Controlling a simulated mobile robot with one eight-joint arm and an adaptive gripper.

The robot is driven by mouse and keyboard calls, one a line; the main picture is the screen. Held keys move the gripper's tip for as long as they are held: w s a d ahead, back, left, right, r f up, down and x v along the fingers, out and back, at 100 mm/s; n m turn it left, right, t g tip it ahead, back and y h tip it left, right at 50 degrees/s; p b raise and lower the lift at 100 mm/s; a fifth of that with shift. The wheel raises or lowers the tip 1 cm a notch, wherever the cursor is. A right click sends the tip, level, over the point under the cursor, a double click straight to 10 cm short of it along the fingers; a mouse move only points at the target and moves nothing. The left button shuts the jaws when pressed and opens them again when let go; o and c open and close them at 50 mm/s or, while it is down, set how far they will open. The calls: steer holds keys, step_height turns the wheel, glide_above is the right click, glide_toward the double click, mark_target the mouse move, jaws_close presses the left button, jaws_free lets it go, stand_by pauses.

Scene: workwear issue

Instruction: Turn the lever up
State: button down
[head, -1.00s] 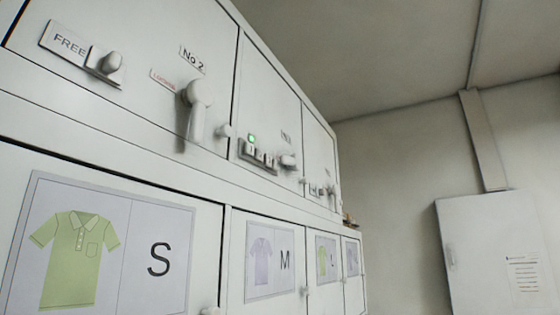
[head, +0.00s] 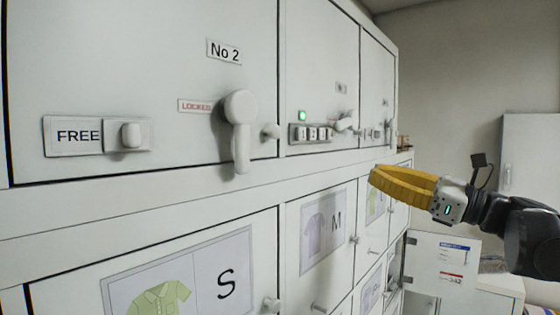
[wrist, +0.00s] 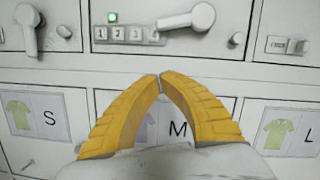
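A pale lever (head: 240,130) on the No 2 locker door hangs straight down from its round hub, beside a small red LOCKED label (head: 195,106). It also shows at the upper left of the wrist view (wrist: 29,30). A second lever (wrist: 190,18) on the neighbouring door lies nearly level, its handle toward a keypad (wrist: 122,35) with a green light. My gripper (head: 373,177) has yellow ribbed fingers with tips together and nothing seen between them. In the wrist view the fingertips (wrist: 160,78) are below the keypad, over the M door, apart from both levers.
A FREE slider plate (head: 98,136) and a small knob (head: 270,132) sit on the No 2 door. Lower doors carry shirt signs marked S (head: 180,275), M and L, with small knobs sticking out. A lower door (head: 440,262) stands open beneath my arm.

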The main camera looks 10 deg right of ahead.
mark_target(330, 132)
steer(key=p+x, duration=0.1)
steer(key=x, duration=0.6)
steer(key=shift+w+a+r, duration=0.15)
steer(key=shift+a, duration=0.1)
steer(key=r+p, duration=0.1)
steer(key=a+r, duration=0.1)
steer(key=r, duration=0.1)
steer(key=shift+p, duration=0.35)
steer(key=shift+s+r, duration=0.2)
steer(key=shift+r, duration=0.25)
steer(key=shift+w, duration=0.2)
steer(key=shift+s, duration=0.1)
steer(key=shift+s+a+r+m+p, duration=0.15)
steer(key=shift+a+r+m+p, duration=0.1)
steer(key=shift+r+m+p, duration=0.25)
steer(key=shift+s+a+r+m+p, duration=0.15)
steer(key=shift+a+r+m+p, duration=0.2)
steer(key=shift+r, duration=0.3)
steer(key=shift+s, duration=0.1)
steer(key=shift+d, duration=0.15)
